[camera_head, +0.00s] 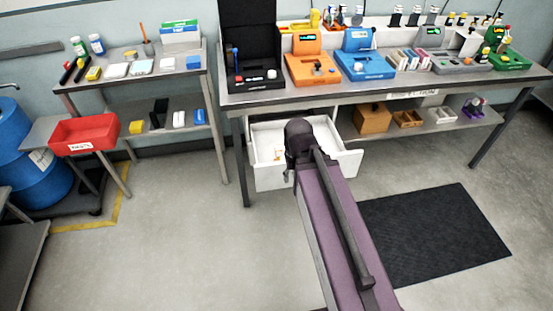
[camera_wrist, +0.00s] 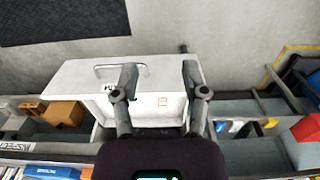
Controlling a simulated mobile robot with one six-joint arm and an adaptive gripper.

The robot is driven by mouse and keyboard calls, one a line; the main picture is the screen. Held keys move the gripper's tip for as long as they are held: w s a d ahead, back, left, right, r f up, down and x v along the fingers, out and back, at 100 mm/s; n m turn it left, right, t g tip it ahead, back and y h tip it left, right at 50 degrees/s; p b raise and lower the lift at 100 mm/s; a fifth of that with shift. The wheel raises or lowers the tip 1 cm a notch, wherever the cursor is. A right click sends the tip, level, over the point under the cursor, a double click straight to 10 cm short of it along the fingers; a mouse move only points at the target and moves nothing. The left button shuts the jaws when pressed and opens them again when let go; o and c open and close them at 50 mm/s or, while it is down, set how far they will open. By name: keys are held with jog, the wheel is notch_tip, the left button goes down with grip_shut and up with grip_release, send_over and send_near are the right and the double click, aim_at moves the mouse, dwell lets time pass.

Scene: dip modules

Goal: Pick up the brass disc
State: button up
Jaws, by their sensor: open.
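I cannot clearly make out a brass disc in either view. A tiny gold-orange item (camera_head: 278,153) shows inside the open white drawer (camera_head: 343,165) in the head view, too small to identify. The drawer also shows in the wrist view (camera_wrist: 85,75), with a small orange-outlined square mark (camera_wrist: 163,102) between the fingers. My gripper (camera_wrist: 160,78) is open and empty, above the drawer area, its two fingers well apart. In the head view my arm hides part of the drawer.
A workbench (camera_head: 310,96) with several coloured modules stands behind the drawer. Its lower shelf holds a wooden box (camera_head: 372,118). A red bin (camera_head: 84,132) and blue barrel (camera_head: 45,175) stand at left. A black mat (camera_head: 435,235) lies on open floor at right.

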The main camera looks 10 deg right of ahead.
jog(key=o, duration=0.6)
jog(key=shift+w+f, duration=0.15)
jog(key=w+a+f+m+t+h+b, duration=0.1)
jog(key=w+f+m+h+b, duration=0.25)
jog(key=w+b, duration=0.3)
jog(key=w+a+f+m+h+b, duration=0.1)
jog(key=w+f+m+h+b, duration=0.25)
jog(key=w+f+b, duration=0.35)
jog(key=w+a+m+t+h+b, duration=0.3)
jog(key=w+a+m+b, duration=0.3)
jog(key=w+a, duration=0.2)
jog(key=w+h, duration=0.1)
jog(key=w, duration=0.1)
jog(key=shift+w+a+r+m+t, duration=0.25)
jog(key=shift+w+m+t, duration=0.05)
jog(key=shift+w, duration=0.1)
jog(key=shift+b, duration=0.3)
